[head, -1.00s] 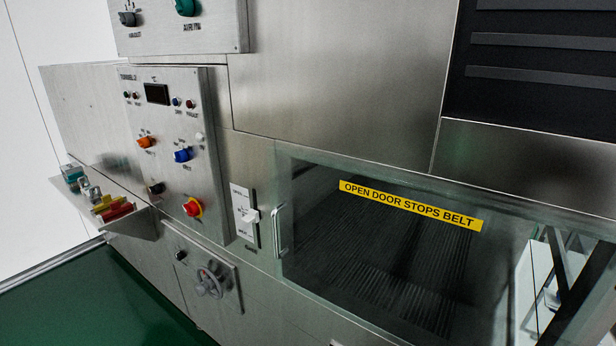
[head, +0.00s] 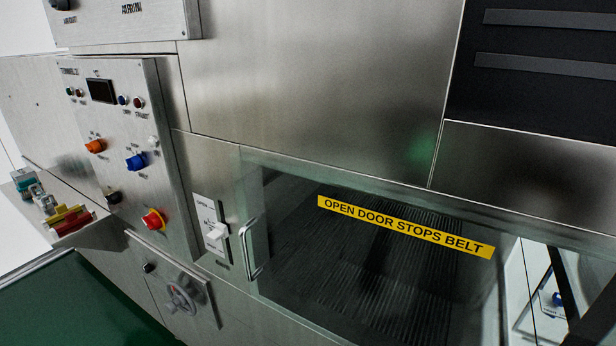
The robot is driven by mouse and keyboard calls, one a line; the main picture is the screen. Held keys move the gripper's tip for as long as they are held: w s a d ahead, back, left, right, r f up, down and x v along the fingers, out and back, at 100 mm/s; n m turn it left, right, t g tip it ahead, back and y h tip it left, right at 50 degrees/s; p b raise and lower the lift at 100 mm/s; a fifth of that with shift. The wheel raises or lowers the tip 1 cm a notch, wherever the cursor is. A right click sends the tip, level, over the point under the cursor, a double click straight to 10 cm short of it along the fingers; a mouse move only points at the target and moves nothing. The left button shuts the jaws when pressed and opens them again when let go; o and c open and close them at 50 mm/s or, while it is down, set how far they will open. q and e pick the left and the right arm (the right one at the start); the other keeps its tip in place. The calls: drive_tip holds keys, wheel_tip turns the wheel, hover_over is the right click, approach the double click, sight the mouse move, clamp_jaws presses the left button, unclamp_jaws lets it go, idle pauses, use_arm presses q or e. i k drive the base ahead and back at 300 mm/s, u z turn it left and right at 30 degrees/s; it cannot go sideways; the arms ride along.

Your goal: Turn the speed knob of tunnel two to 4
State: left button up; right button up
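A steel control panel (head: 112,128) is on the left of the head view; its top label seems to read as a tunnel name but is too small to be sure. It carries an orange knob (head: 96,146), a blue knob (head: 136,162), a black knob (head: 113,196) and a red knob on a yellow base (head: 154,220). The knob labels and scale numbers are too small to read, so I cannot tell which is the speed knob or its setting. Neither of my grippers is in view.
A glass door (head: 380,270) with a handle (head: 250,250) and yellow sign (head: 405,227) fills the lower right. A white lever switch (head: 214,234) sits beside it. A handwheel (head: 182,298) is below the panel. A shelf with small coloured items (head: 68,218) juts out at left.

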sight(146, 268)
drive_tip(key=u, duration=1.25)
